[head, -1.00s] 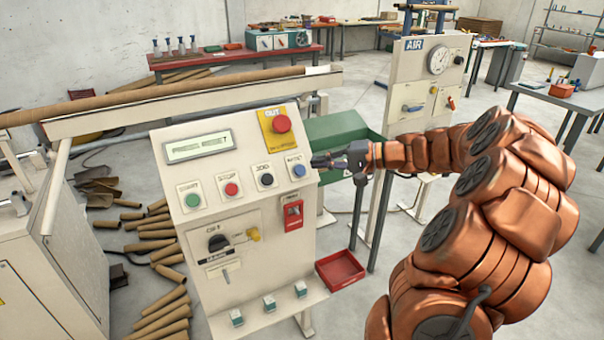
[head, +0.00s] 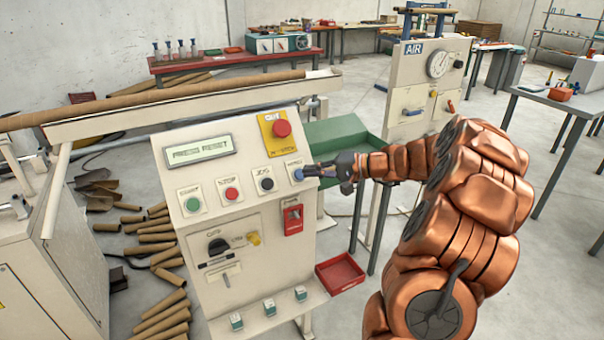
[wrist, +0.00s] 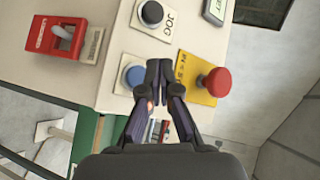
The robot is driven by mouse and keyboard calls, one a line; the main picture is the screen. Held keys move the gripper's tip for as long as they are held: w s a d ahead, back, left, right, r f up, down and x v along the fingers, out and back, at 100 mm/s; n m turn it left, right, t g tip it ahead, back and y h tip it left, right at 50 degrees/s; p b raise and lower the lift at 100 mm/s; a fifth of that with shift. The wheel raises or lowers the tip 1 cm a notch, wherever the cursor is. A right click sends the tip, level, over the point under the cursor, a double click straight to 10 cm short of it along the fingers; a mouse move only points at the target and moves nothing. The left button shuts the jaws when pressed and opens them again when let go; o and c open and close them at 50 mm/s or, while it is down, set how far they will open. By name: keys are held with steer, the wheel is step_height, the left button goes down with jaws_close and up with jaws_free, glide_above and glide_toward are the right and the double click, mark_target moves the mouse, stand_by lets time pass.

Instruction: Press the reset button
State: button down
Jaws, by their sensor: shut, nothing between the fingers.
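The reset button is the blue round button (head: 298,175) at the right end of the button row on the cream control panel (head: 225,170). It also shows in the wrist view (wrist: 134,76) on a white plate. My gripper (head: 308,171) is shut and empty, its fingertips at the right edge of the blue button. In the wrist view the closed fingertips (wrist: 159,70) appear just to the right of the button and partly cover its plate. I cannot tell whether they touch the button. The display (head: 200,150) reads "PRESS RESET".
Green (head: 193,204), red (head: 232,194) and black (head: 266,184) buttons sit left of the blue one. A red emergency knob (head: 282,128) on a yellow plate stands above, near my fingers. A red switch (head: 293,219) is below. A green tray (head: 338,140) lies behind my gripper.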

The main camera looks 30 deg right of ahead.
steer(key=shift+w+d+f+b, duration=0.1)
steer(key=shift+w+f+b, duration=0.45)
steer(key=shift+w+f, duration=0.5)
steer(key=shift+w, duration=0.15)
stand_by(0.7)
steer(key=shift+w+f+b, duration=0.1)
steer(key=shift+w+b, duration=0.2)
steer(key=shift+b, duration=0.05)
steer(key=shift+w+f, duration=0.3)
stand_by(0.9)
steer(key=shift+s+r, duration=0.1)
steer(key=shift+s+r+b, duration=0.35)
steer(key=shift+s+r, duration=0.1)
steer(key=shift+s, duration=0.1)
stand_by(0.5)
steer(key=shift+s+a+r, duration=0.2)
steer(key=shift+s+r, duration=1.4)
steer(key=shift+s, duration=0.3)
